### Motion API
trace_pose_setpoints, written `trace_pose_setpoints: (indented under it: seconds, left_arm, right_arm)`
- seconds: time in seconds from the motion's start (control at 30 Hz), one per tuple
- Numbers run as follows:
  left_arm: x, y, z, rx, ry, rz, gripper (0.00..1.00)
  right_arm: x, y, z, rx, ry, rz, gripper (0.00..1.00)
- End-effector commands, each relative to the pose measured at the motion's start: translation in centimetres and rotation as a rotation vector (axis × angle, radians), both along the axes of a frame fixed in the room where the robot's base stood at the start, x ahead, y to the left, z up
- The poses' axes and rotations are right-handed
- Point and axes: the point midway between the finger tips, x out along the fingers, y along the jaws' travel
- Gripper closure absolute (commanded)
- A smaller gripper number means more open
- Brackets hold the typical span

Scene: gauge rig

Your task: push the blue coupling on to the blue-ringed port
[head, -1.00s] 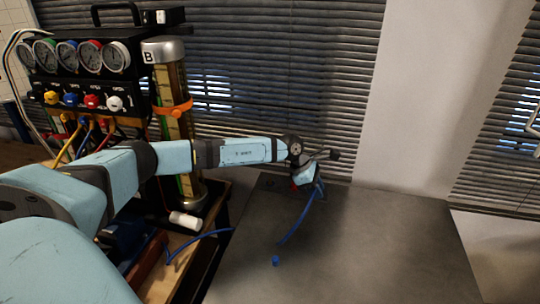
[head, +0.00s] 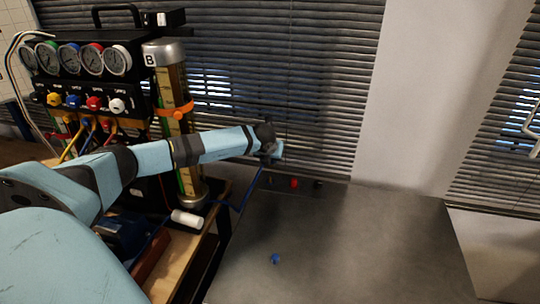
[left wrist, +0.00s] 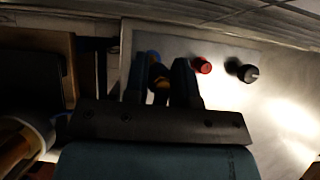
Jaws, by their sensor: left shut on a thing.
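My left gripper (head: 274,160) is over the far left corner of the grey table. A blue hose (head: 243,192) runs down from the gripper along the table's left edge. My right gripper is not in view.
A red fitting (head: 294,183) and a black fitting (head: 318,184) stand on the table's back edge, right of the gripper. A small blue piece (head: 275,258) lies on the grey table (head: 370,250). The gauge panel (head: 80,75) and tall cylinder (head: 172,110) stand left.

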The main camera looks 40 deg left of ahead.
Motion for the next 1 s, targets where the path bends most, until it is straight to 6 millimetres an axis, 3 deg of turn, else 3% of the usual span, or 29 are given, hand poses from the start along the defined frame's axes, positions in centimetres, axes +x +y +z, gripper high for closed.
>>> trace_pose_setpoints:
  seconds: [0.67, 1.0]
  left_arm:
    - [-0.1, 0.4, 0.0, 0.007, -0.015, 0.027, 0.98]
    - [0.0, 0.4, -3.3, 0.005, -0.013, 0.026, 0.98]
  right_arm:
    - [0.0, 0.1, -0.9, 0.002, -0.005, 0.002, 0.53]
    - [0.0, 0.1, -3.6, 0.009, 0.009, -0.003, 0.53]
